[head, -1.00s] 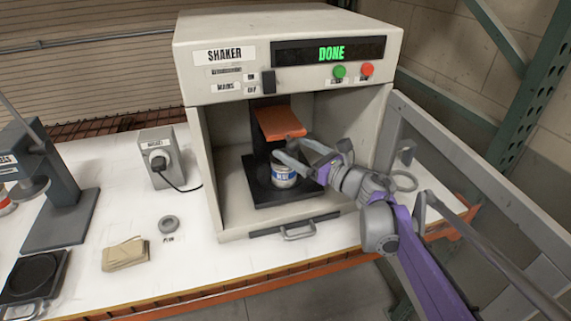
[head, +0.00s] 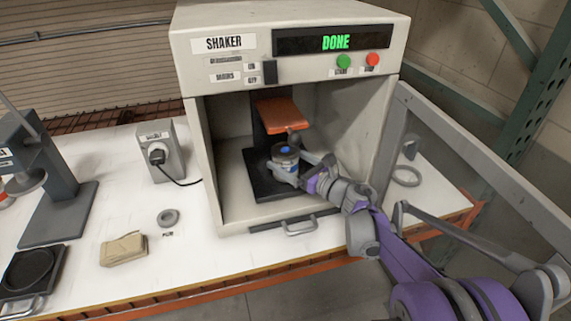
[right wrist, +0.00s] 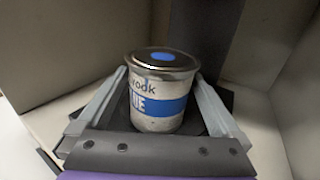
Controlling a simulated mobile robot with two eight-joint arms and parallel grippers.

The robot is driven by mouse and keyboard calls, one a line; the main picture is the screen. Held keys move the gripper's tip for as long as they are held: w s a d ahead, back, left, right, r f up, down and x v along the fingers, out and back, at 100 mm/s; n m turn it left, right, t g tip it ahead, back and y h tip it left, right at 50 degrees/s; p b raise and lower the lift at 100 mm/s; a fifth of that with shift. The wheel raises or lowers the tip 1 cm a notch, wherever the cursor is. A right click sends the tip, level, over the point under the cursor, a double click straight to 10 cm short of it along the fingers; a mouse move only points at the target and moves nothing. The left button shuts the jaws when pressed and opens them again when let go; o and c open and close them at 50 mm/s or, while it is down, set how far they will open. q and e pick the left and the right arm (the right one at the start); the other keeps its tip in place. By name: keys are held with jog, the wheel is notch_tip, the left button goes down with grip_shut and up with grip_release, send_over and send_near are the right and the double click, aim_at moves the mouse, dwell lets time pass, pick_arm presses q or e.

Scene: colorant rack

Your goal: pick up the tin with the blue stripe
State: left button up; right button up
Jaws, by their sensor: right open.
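The tin with the blue stripe (right wrist: 158,118) stands upright on the black plate inside the shaker. In the right wrist view its lid shows a blue dot and its side a blue band with partly cut-off lettering. In the head view the tin (head: 285,152) is partly hidden by my right gripper. My right gripper (head: 285,172) is open, its fingers on either side of the tin; in the right wrist view the gripper (right wrist: 160,110) has gaps beside the tin. My left gripper is not in view.
The shaker (head: 290,110) shows DONE, with an orange clamp plate (head: 281,112) raised above the tin. Its side walls stand close to my arm. A grey open door frame (head: 455,150) stands at right. A switch box (head: 162,160) and tan folded cloth (head: 123,248) are on the table.

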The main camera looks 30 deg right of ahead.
aim_at(276, 145)
jog(key=x, duration=0.4)
jog(key=shift+w, duration=0.25)
jog(key=shift+s, duration=0.1)
jog(key=c, duration=1.5)
jog(key=shift+r, duration=0.15)
jog(key=shift+r, duration=1.7)
jog(key=s+a, duration=0.4)
jog(key=s, duration=1.3)
jog(key=shift+p, duration=0.35)
